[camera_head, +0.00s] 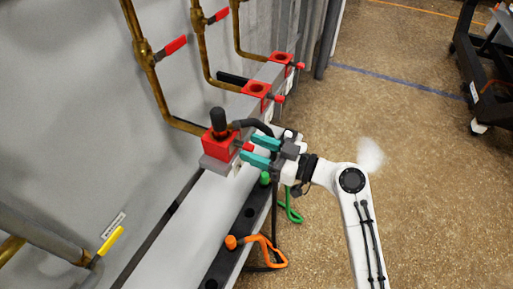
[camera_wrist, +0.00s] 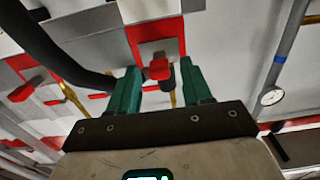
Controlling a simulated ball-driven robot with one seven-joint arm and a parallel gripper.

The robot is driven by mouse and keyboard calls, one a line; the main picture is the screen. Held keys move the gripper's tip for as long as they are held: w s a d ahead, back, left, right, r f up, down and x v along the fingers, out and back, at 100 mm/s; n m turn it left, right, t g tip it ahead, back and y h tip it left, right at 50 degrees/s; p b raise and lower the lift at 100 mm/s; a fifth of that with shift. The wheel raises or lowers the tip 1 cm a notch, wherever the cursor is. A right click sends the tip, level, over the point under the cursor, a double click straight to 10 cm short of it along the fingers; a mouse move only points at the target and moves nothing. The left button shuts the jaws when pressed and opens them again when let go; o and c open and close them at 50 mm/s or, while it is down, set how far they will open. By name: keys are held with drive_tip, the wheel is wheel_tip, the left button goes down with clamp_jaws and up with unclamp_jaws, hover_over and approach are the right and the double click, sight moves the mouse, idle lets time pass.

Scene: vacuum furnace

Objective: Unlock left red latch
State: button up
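The left red latch is a small red tab (camera_head: 248,146) on the front of the nearest red block (camera_head: 220,145), which carries a black upright knob (camera_head: 218,120). My gripper (camera_head: 249,149) has teal fingers and reaches in from the right at this block. Its fingers are open, one on each side of the tab. In the wrist view the red tab (camera_wrist: 160,69) shows between the fingers of my gripper (camera_wrist: 159,78), with a visible gap on both sides. I cannot tell how deep the tab lies between the fingertips.
Two more red blocks (camera_head: 257,89) (camera_head: 282,58) with red tabs stand farther along the grey wall. Brass pipes with red valve handles (camera_head: 175,45) run above. A black rail (camera_head: 232,245) with orange (camera_head: 270,252) and green (camera_head: 292,213) hooks lies below.

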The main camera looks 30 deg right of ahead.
drive_tip(key=b+v, duration=0.2)
drive_tip(key=v, duration=0.8)
drive_tip(key=shift+s+d, duration=0.2)
drive_tip(key=shift+s, duration=0.1)
drive_tip(key=s+a+f+m+g+h+p, duration=0.1)
drive_tip(key=s+a+f+m+g+h, duration=0.1)
drive_tip(key=s+f+g, duration=0.3)
drive_tip(key=s+a+f+m+g+h+p, duration=0.1)
drive_tip(key=s+a+f+g+h+p, duration=0.15)
drive_tip(key=f, duration=0.55)
drive_tip(key=s+d+f+m+g+h, duration=0.1)
drive_tip(key=s+d+m+g+h, duration=0.1)
drive_tip(key=s, duration=0.4)
drive_tip(key=s+d+f+m+g+h+p, duration=0.1)
drive_tip(key=s+d+m+g+h, duration=0.1)
drive_tip(key=s+g+h, duration=0.2)
drive_tip(key=shift+s+d+f+m, duration=0.3)
drive_tip(key=shift+s+d+f, duration=0.1)
drive_tip(key=shift+s, duration=0.6)
